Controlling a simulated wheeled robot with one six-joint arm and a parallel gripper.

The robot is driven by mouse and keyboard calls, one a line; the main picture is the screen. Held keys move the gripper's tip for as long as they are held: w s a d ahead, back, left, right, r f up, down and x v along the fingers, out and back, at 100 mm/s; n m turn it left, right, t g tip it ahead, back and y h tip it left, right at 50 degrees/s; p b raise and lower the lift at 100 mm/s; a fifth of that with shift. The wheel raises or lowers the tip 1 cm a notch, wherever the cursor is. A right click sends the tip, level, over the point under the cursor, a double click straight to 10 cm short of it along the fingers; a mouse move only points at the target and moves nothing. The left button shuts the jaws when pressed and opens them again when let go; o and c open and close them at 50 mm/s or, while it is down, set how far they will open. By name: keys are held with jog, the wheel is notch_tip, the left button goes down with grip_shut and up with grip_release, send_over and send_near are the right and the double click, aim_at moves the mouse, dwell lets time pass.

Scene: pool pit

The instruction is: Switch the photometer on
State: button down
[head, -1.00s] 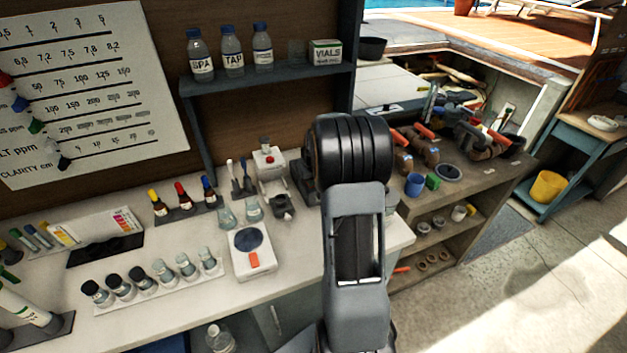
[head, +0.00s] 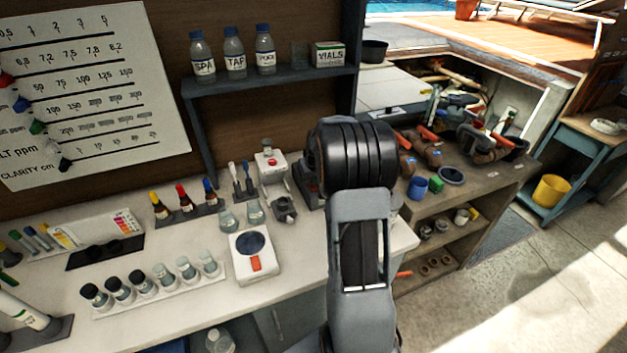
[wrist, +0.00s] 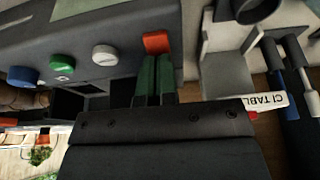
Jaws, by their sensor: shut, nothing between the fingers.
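In the wrist view a dark grey instrument, which looks like the photometer (wrist: 120,25), fills the upper left. Its face has a blue button (wrist: 24,76), a green button (wrist: 62,66), a white button (wrist: 104,55) and an orange-red switch (wrist: 157,42). My gripper (wrist: 158,62) is shut and empty, its dark green fingertips right at the switch's edge; I cannot tell whether they touch it. In the head view a dark device (head: 309,192) beside my arm seems to be the same instrument, mostly hidden. My gripper is hidden there behind my arm.
A white device with a red knob (head: 270,166) stands just left of the dark one. A white unit with an orange tab (head: 251,262), sample vials (head: 142,280) and dropper bottles (head: 184,200) stand on the bench. A shelf (head: 270,80) hangs above.

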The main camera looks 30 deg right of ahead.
jog(key=p+v, duration=0.1)
jog(key=v, duration=0.1)
jog(key=w+p+v, duration=0.1)
jog(key=v, duration=0.1)
jog(key=shift+s+r+p, duration=0.1)
jog(key=shift+r+p, duration=0.25)
jog(key=shift+r, duration=0.1)
jog(key=s+b+v, duration=0.1)
jog(key=b+v, duration=0.1)
jog(key=v, duration=0.7)
jog(key=shift+b, duration=0.3)
jog(key=shift+s+a+f, duration=0.1)
